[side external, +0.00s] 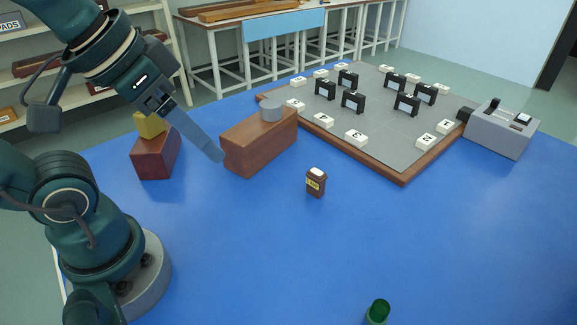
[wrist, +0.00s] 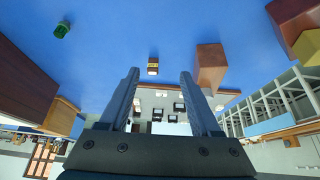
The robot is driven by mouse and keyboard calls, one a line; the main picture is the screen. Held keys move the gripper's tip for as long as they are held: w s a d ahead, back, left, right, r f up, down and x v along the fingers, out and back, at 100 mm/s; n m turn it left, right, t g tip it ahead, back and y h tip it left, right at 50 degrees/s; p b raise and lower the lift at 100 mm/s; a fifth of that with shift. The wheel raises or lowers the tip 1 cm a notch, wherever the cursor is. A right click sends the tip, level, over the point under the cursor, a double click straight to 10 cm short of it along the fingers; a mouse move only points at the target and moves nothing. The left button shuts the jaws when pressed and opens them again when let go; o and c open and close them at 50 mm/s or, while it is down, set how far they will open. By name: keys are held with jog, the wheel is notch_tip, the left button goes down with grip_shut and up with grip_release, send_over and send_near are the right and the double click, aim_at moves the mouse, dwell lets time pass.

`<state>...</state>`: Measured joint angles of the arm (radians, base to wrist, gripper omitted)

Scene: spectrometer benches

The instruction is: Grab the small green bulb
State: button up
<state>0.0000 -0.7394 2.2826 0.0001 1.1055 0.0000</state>
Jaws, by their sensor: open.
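The small green bulb (side external: 377,311) is on the blue table at the bottom edge of the side view, partly cut off by the frame. In the wrist view it is a small green object (wrist: 62,29) at the upper left, well away from the fingers. My gripper (side external: 218,156) is in the air at the left of the side view, near the left end of a long brown block, far from the bulb. In the wrist view its two fingers (wrist: 160,75) are spread apart with nothing between them.
The brown block (side external: 262,145) carries a grey cylinder (side external: 271,110). A dark red block (side external: 154,158) with a yellow piece is at left. A grey board (side external: 385,145) with numbered tiles and a grey device (side external: 498,132) are behind.

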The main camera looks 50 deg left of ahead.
jog(key=w+a+r+m+t+y, duration=0.1)
jog(key=w+r+t, duration=0.2)
jog(key=w, duration=0.4)
jog(key=w+a+r+t+y, duration=0.1)
jog(key=w+r+t, duration=0.25)
jog(key=w, duration=0.35)
jog(key=w+d+r+m+t+h, duration=0.3)
jog(key=w+d+h, duration=0.1)
jog(key=w+d, duration=0.15)
jog(key=m+g+h, duration=1.1)
jog(key=m+g, duration=0.1)
jog(key=g, duration=0.1)
send_over(379, 304)
jog(key=a, duration=0.1)
notch_tip(379, 304, down, 9)
jog(key=f, duration=1.7)
jog(key=shift+s+a+f, duration=0.1)
jog(key=shift+a+f, duration=0.1)
jog(key=shift+a, duration=0.05)
jog(key=shift+d+f, duration=0.3)
jog(key=shift+d, duration=0.2)
jog(key=shift+x, duration=2)
grip_shut()
